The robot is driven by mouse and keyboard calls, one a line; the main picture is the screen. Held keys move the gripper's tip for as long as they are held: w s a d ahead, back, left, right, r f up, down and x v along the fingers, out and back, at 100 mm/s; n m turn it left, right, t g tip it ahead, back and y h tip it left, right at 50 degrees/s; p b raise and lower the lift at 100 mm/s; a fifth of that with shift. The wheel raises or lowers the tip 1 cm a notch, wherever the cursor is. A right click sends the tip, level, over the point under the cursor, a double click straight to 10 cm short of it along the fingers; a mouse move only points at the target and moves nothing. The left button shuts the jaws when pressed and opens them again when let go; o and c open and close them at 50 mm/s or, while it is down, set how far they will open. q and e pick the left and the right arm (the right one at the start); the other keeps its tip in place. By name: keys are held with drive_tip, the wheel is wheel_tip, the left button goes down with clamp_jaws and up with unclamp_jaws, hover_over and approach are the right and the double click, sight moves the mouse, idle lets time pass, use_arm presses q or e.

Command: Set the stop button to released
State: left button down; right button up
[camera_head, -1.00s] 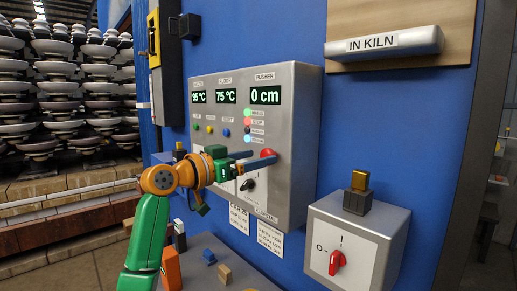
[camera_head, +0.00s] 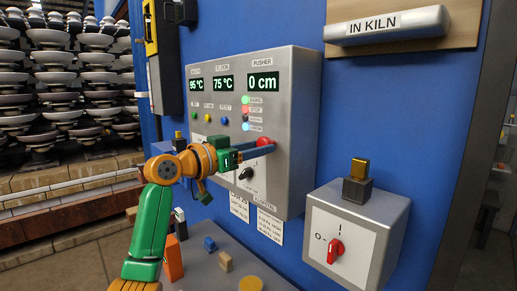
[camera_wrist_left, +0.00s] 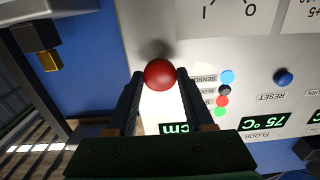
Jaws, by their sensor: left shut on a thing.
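The stop button is a round red knob (camera_head: 264,140) on the front of the grey control panel (camera_head: 304,120). In the left wrist view the red knob (camera_wrist_left: 160,74) sits between the tips of my two dark fingers. My left gripper (camera_head: 262,148) reaches in from the left and is shut on the knob, its fingers on either side. The fingers hide part of the knob and the panel face below it in the head view. My right gripper is not in view.
A black rotary knob (camera_head: 245,173) is just below my fingers. A grey switch box (camera_head: 390,225) with a red switch (camera_head: 335,250) stands at the lower right. Small blocks lie on the surface below. Stacked insulators fill the left back.

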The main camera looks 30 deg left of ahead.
use_arm(q)
drive_tip(key=shift+s, duration=0.25)
drive_tip(key=c, duration=0.6)
unclamp_jaws()
drive_tip(key=shift+f, duration=0.1)
drive_tip(key=o, duration=0.3)
drive_tip(key=shift+s+a, duration=0.15)
drive_tip(key=shift+o, duration=0.2)
drive_tip(key=b+v, duration=0.3)
drive_tip(key=v, duration=0.4)
drive_tip(key=shift+b, duration=0.3)
